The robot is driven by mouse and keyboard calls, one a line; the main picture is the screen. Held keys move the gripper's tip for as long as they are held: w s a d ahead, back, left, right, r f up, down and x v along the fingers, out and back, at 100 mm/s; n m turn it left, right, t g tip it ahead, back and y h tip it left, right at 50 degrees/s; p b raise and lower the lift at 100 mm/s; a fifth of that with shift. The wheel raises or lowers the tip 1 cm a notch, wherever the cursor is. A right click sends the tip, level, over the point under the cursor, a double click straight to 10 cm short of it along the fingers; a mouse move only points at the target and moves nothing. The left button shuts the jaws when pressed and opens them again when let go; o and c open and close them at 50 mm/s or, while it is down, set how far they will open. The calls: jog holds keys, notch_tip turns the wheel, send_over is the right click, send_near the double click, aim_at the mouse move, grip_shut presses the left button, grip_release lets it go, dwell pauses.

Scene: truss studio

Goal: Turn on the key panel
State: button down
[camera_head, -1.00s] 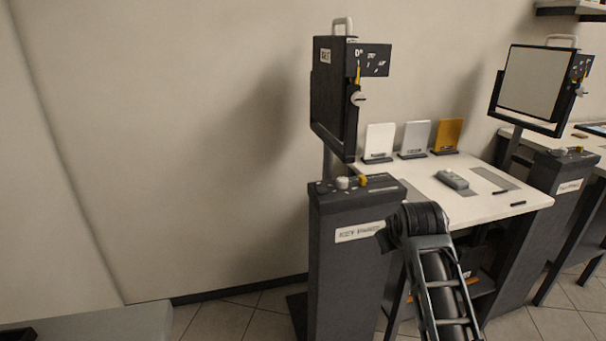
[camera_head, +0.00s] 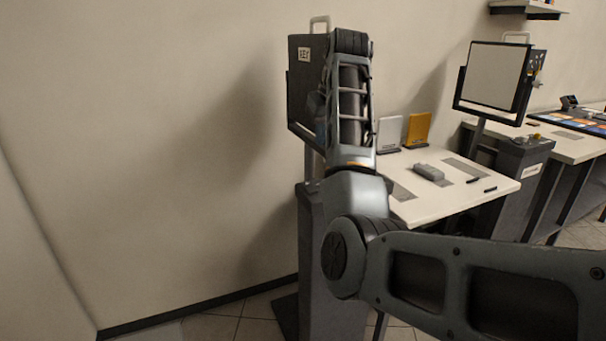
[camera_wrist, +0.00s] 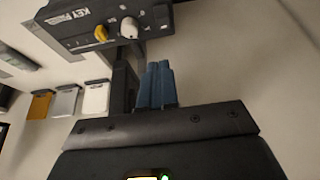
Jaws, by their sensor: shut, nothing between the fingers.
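The key panel is a dark grey pedestal. In the wrist view its labelled control box (camera_wrist: 120,25) is at the top, turned over, with a yellow knob (camera_wrist: 101,33) and a white knob (camera_wrist: 129,28). In the head view my arm covers most of the pedestal (camera_head: 312,215), including its controls. A black light panel (camera_head: 300,75) marked KEY stands above it. My gripper (camera_wrist: 158,66) shows blue fingers, shut together and empty. The fingertips point toward the control box and appear apart from it, below the white knob in the picture.
A white table (camera_head: 440,205) to the right holds a grey remote-like device (camera_head: 429,172) and upright cards, including a yellow one (camera_head: 418,129). A second light panel (camera_head: 494,83) stands farther right. Bare wall and floor lie to the left.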

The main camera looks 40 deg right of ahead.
aim_at(311, 183)
dwell(0.4)
jog(key=p+x, duration=0.1)
jog(key=x, duration=1.3)
jog(key=shift+s+a, duration=0.15)
jog(key=shift+f+p, duration=0.15)
jog(key=shift+p, duration=0.2)
jog(key=shift+w+f, duration=0.2)
jog(key=shift+w, duration=0.05)
jog(key=shift+s+r, duration=0.1)
jog(key=shift+s, duration=0.1)
jog(key=shift+s+r+p, duration=0.1)
jog(key=shift+p, duration=0.25)
jog(key=shift+s+a+r+p, duration=0.1)
jog(key=shift+s+a+p, duration=0.05)
jog(key=shift+s+p, duration=0.45)
